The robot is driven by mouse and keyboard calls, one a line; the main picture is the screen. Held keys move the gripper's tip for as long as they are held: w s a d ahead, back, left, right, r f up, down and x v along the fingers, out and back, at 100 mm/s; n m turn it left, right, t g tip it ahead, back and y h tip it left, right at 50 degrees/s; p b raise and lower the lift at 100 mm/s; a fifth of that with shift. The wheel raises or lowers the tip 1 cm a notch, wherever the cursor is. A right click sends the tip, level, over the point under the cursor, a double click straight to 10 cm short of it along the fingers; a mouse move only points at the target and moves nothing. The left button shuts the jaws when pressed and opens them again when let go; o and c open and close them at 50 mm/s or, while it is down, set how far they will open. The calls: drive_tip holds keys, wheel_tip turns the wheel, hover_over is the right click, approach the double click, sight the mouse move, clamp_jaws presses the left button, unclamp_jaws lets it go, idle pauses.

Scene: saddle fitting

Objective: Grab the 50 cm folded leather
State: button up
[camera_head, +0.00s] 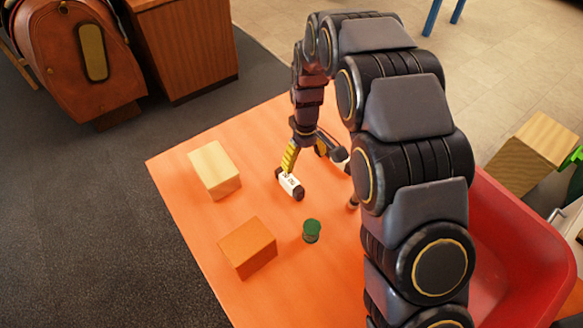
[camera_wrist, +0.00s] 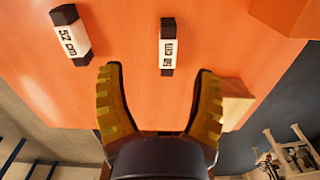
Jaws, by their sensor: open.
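The 50 cm folded leather (camera_wrist: 167,50) is a small white-labelled roll with dark ends, its label reading upside down in the wrist view. It lies on the orange table, and it also shows in the head view (camera_head: 289,184). My gripper (camera_wrist: 158,72) is open, with yellow ribbed fingers spread apart. In the wrist view the roll's near end appears between the fingertips, and most of it extends past them. Whether they touch it cannot be told. My gripper also shows in the head view (camera_head: 306,157), partly hidden by my arm.
A second roll, labelled 52 cm (camera_wrist: 70,36), lies left in the wrist view. A pale block (camera_head: 215,169), an orange-brown block (camera_head: 247,247) and a green cylinder (camera_head: 311,231) stand on the table (camera_head: 190,225). A red bin (camera_head: 515,240) is at right. Table space between the blocks is clear.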

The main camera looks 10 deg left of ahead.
drive_tip(key=n, duration=0.1)
hover_over(289, 179)
drive_tip(key=f, duration=0.5)
drive_tip(key=shift+w+d+f, duration=0.25)
drive_tip(key=shift+w+f, duration=0.05)
drive_tip(key=shift+w, duration=0.05)
drive_tip(key=f, duration=0.7)
drive_tip(key=shift+s+a+f, duration=0.2)
drive_tip(key=shift+s, duration=0.1)
clamp_jaws()
